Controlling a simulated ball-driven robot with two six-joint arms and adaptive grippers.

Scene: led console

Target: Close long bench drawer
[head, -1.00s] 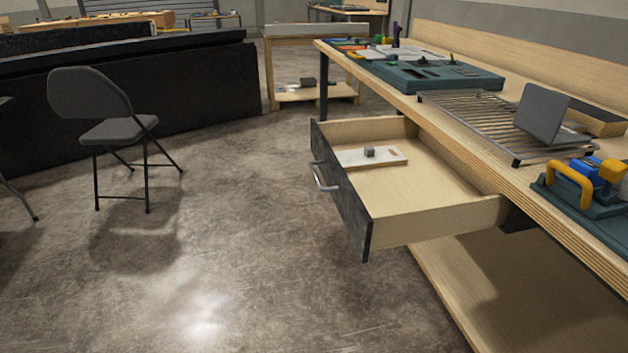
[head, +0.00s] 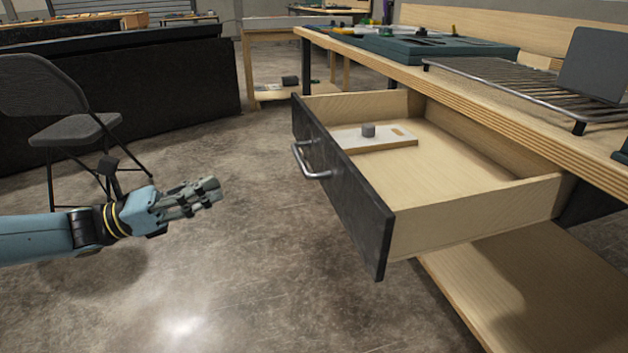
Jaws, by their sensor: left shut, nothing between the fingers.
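The long bench drawer (head: 470,215) stands pulled out from under the wooden bench top. My left gripper (head: 218,188) is shut and empty. It is left of the drawer front, apart from it, pointing right toward the panel. My right gripper is not in view.
On the bench top (head: 480,100) are a metal rack (head: 510,82) and a teal tray (head: 420,46). A folding chair (head: 75,130) stands at left. The floor before the drawer is clear.

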